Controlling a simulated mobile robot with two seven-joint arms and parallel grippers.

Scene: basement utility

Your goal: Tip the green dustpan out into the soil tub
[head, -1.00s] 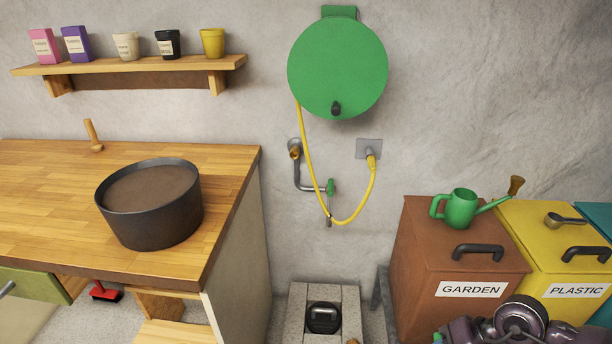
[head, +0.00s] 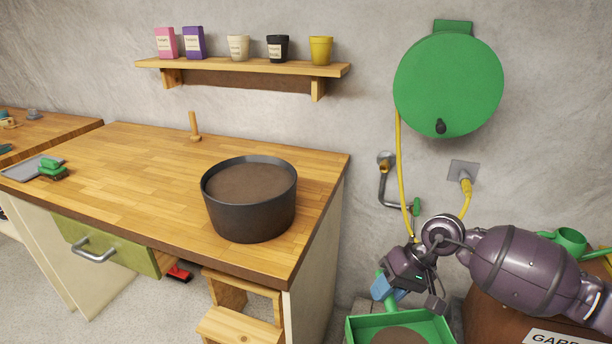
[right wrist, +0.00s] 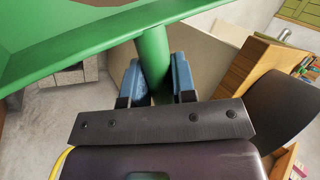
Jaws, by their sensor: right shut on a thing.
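The green dustpan (head: 440,325) is at the bottom of the head view, right of the workbench, with brown soil (head: 398,336) in it. My right gripper (head: 384,287) is shut on its handle; the right wrist view shows the blue fingers on both sides of the green handle (right wrist: 154,62). The dustpan looks roughly level, its lower part cut off by the frame. The soil tub (head: 250,222), round and dark grey, stands upright on the workbench near its right end, filled with brown soil. The dustpan is apart from it, lower and to the right. My left gripper is not in view.
The wooden workbench (head: 130,165) has a free middle. A wooden dibber (head: 194,127) stands behind the tub, and a green-handled brush (head: 52,170) lies at the left. A green hose reel (head: 448,80) hangs on the wall above my right arm. A brown garden bin (head: 485,318) stands at right.

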